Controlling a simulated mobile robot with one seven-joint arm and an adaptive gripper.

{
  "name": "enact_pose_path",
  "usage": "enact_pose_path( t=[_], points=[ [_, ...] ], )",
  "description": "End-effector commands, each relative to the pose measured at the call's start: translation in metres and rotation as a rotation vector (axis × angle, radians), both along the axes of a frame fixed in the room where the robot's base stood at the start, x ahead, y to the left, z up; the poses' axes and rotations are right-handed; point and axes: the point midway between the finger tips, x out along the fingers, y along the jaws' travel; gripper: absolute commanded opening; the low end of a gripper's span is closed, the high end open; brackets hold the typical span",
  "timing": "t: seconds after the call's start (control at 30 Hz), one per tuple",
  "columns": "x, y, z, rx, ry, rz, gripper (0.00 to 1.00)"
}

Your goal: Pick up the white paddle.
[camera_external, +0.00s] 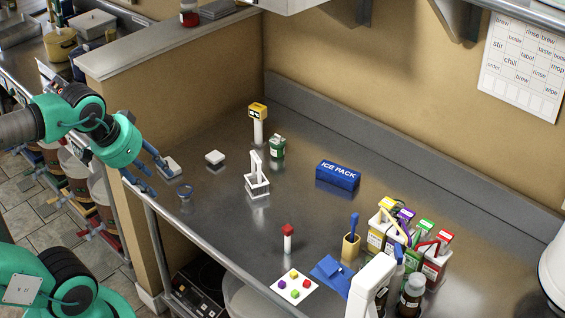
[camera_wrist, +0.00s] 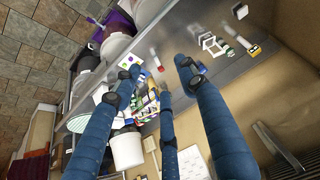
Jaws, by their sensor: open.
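A tall, slim white piece (camera_external: 257,161) stands upright in a small white frame-like holder (camera_external: 257,187) on the steel counter; I cannot tell for certain that it is the paddle. The white holder also shows in the wrist view (camera_wrist: 208,41). A larger white upright shape (camera_external: 368,284) is at the bottom edge, partly cut off, and I cannot tell what it is. My gripper (camera_external: 151,172) is open and empty at the counter's left end, left of the holder and apart from it. Its blue fingers spread wide in the wrist view (camera_wrist: 150,82).
A red-topped white piece (camera_external: 288,240) stands in front. Bottles and cartons crowd the right.

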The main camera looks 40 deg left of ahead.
Motion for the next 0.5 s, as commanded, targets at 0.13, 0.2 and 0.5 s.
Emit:
enact_pose_path(
  t=[0.13,0.2,0.5],
  points=[
    [0.0,0.0,0.0,0.0,0.0,-0.001,0.42],
    [0.002,0.0,0.0,0.003,0.002,-0.006,0.42],
    [0.029,-0.004,0.004,0.061,0.044,-0.115,0.42]
  ],
)
